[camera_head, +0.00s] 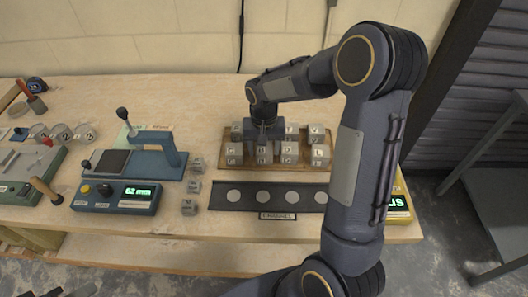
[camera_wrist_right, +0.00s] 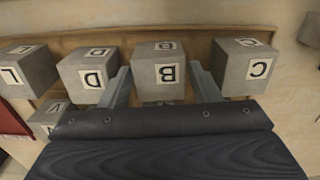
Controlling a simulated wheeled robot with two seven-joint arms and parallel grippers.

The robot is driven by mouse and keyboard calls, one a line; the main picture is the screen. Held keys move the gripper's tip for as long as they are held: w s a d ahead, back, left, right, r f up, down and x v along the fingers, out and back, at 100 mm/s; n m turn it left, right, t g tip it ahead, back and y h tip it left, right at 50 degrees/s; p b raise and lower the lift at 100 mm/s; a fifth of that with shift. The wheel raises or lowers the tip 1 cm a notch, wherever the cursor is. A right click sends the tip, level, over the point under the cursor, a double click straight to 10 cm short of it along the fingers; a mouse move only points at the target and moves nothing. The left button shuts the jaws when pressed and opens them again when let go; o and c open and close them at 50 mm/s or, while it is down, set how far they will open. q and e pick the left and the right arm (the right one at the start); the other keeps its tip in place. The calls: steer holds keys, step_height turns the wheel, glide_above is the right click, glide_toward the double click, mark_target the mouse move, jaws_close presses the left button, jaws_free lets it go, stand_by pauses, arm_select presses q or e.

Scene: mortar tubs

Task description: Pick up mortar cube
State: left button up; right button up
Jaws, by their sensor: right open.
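Several grey mortar cubes with white letter labels stand in rows on a wooden tray (camera_head: 224,153). My right gripper (camera_head: 264,146) reaches down over the tray from above. In the right wrist view its open jaws (camera_wrist_right: 163,86) stand either side of the cube marked B (camera_wrist_right: 158,69), with no clear grip on it. The cube marked D (camera_wrist_right: 90,72) is just left of the jaws and the cube marked C (camera_wrist_right: 243,64) just right. A cube marked L (camera_wrist_right: 28,72) is at the far left. The gripper body hides the lower middle of this view.
Several loose cubes (camera_head: 193,187) stand left of the tray. A dark channel strip (camera_head: 276,197) with pale discs lies in front. A blue device (camera_head: 117,196) with a green readout and a lever press (camera_head: 150,152) stand to the left. The back of the bench is clear.

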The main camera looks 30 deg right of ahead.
steer(key=shift+f, duration=0.25)
steer(key=c, duration=0.9)
steer(key=shift+r, duration=0.1)
